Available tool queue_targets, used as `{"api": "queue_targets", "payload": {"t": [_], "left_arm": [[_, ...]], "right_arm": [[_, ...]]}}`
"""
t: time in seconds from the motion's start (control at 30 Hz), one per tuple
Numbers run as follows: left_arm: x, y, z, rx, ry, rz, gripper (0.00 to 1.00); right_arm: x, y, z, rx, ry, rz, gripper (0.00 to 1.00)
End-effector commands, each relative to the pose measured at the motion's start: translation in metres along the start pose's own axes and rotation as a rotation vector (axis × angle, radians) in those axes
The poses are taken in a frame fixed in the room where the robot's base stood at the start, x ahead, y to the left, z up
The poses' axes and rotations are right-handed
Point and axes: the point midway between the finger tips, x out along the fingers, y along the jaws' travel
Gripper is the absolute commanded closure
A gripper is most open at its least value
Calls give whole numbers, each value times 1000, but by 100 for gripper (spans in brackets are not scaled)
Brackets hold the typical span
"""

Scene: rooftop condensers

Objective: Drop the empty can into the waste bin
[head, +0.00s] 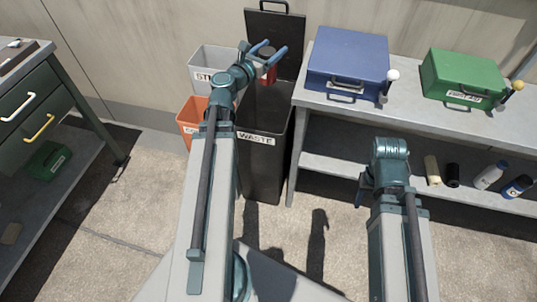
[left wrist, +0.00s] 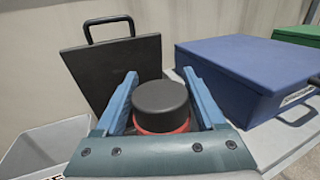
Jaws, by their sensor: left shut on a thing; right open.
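The dark waste bin (head: 262,165) stands in the middle of the head view, labelled WASTE, its lid (head: 285,28) raised at the back. The lid also shows in the left wrist view (left wrist: 85,65). My left gripper (head: 265,50) is shut on the can, which has a dark round top and a red body (head: 270,73). In the left wrist view the can (left wrist: 160,97) sits between the two blue fingers, below the lid's top edge. In the head view it appears above the bin's mouth, partly hidden by the gripper. My right gripper (head: 367,190) is open and low, in front of the bench.
A grey bin (head: 208,72) and an orange bin (head: 188,122) stand left of the waste bin. A bench (head: 415,108) at right carries a blue case (head: 345,55) and a green case (head: 465,72); bottles (head: 490,176) sit on its lower shelf. A drawer cabinet (head: 30,110) stands far left.

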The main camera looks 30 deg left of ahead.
Motion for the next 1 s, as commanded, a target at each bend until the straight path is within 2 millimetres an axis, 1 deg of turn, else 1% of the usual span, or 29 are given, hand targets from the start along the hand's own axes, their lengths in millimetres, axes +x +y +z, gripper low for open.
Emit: {"api": "queue_targets", "payload": {"t": [0.03,0.4,0.5,0.63,0.87,1.0], "left_arm": [[8,8,-30,0,0,3,82],[50,52,-141,0,0,21,82],[58,62,-164,0,0,25,82],[65,70,-180,0,0,28,82],[66,72,-180,0,0,29,82],[66,72,-185,0,0,29,82]], "right_arm": [[30,-3,-2,-1,0,1,50],[140,-13,-8,-5,2,5,50],[163,-15,-10,-6,2,6,50],[178,-16,-11,-7,2,7,50],[179,-16,-11,-8,2,7,50],[184,-16,-11,-8,2,7,50]]}}
